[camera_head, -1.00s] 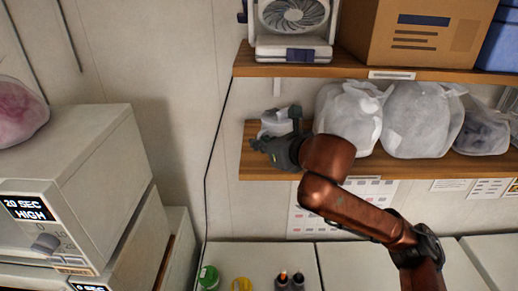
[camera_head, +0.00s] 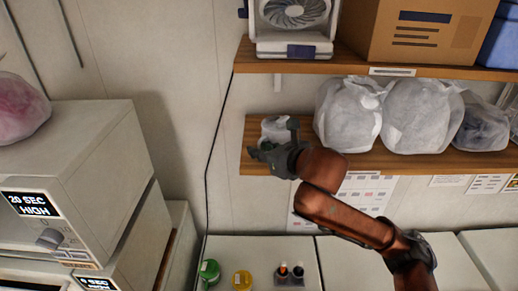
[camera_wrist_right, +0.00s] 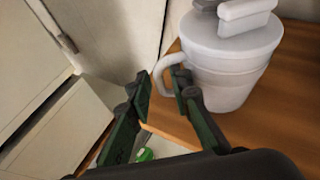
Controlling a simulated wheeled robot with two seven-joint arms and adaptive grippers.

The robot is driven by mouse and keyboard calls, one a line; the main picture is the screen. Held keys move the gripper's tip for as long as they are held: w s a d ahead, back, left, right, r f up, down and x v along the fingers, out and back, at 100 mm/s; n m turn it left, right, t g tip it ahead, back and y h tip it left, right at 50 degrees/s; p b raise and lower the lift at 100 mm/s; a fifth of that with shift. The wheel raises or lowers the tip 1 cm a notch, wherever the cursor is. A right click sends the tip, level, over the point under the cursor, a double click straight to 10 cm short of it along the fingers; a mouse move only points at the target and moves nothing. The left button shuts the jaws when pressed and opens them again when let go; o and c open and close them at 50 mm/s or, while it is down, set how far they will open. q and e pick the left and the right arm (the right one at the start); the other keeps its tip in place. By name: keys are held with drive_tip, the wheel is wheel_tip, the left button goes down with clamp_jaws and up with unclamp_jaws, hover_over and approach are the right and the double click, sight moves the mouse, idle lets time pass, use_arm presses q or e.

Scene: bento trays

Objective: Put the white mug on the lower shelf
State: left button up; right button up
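The white mug (camera_head: 275,131) stands upright on the left end of the lower wooden shelf (camera_head: 390,163). In the right wrist view the mug (camera_wrist_right: 228,65) is large, with its handle (camera_wrist_right: 164,78) towards my fingers. My right gripper (camera_head: 277,145) is in front of the mug and partly hides it in the head view. In the wrist view my right gripper (camera_wrist_right: 160,90) has its fingers apart, with the tips close to the handle. Whether a finger touches the handle I cannot tell. My left gripper is not in view.
White bags (camera_head: 347,115) fill the lower shelf to the right of the mug. The upper shelf (camera_head: 350,69) above holds a fan (camera_head: 295,20) and a cardboard box (camera_head: 415,30). Stacked microwaves (camera_head: 80,165) stand at the left. Bottles (camera_head: 290,273) stand on the surface below.

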drive_tip(key=shift+o, duration=0.4)
drive_tip(key=shift+r, duration=0.2)
drive_tip(key=b+v, duration=0.3)
drive_tip(key=v, duration=0.9)
drive_tip(key=shift+f, duration=0.2)
